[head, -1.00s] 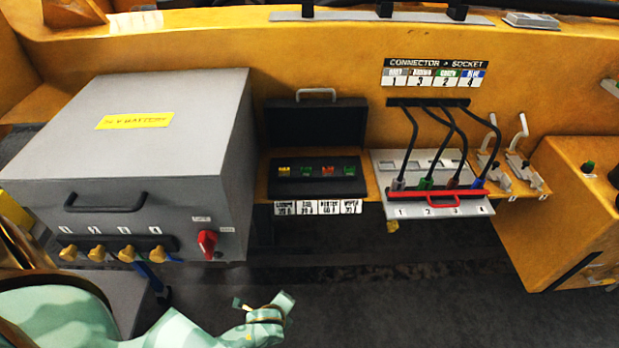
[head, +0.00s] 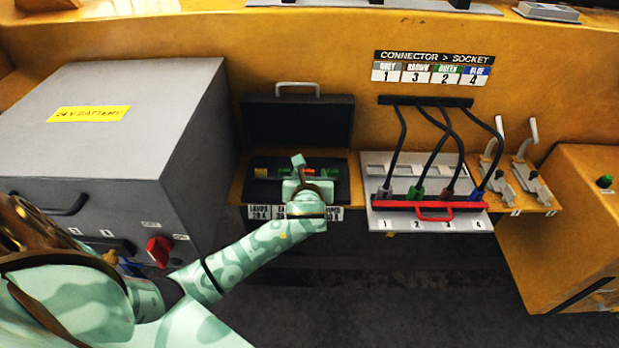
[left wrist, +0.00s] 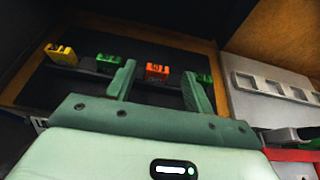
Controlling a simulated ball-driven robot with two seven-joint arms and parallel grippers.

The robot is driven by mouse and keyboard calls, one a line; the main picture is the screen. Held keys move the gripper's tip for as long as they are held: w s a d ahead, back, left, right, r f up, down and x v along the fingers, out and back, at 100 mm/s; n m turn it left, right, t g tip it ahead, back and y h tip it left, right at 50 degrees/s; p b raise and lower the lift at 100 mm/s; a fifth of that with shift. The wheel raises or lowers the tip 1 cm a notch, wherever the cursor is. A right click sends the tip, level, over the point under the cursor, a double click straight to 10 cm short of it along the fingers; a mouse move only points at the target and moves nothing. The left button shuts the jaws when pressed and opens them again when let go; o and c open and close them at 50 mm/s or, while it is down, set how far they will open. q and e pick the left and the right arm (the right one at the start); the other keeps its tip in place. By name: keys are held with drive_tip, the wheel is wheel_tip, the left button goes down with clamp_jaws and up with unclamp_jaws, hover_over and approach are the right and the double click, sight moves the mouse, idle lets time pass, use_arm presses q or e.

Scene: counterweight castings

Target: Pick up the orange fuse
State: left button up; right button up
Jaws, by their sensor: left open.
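The orange fuse (left wrist: 157,72) stands in the black fuse case in the left wrist view, between a green fuse (left wrist: 108,62) on its left and another green fuse (left wrist: 204,79) on its right. A yellow fuse (left wrist: 61,54) is at the far left. My left gripper (left wrist: 158,88) is open and empty, with one finger on each side of the orange fuse in the picture; I cannot tell how far above it they are. In the head view the left gripper (head: 303,170) is over the open case (head: 297,122) and partly hides the fuse row. My right gripper is not in view.
The case's raised lid stands behind the gripper. The grey battery box (head: 110,125) with a red switch (head: 159,250) is to the left. The connector panel (head: 430,218) with cables and a red bar (head: 430,206) is close on the right. Two levers (head: 525,140) stand beyond it.

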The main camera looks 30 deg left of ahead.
sight(308, 171)
use_arm(q)
drive_tip(key=b+x, duration=0.2)
drive_tip(key=x, duration=0.2)
drive_tip(key=shift+w+a+f, duration=0.2)
drive_tip(key=shift+a+f, duration=0.05)
drive_tip(key=shift+f, duration=0.05)
drive_tip(key=shift+w+a, duration=0.1)
drive_tip(key=shift+w, duration=0.1)
drive_tip(key=shift+r, duration=0.1)
drive_tip(key=c, duration=1)
drive_tip(key=shift+c, duration=0.2)
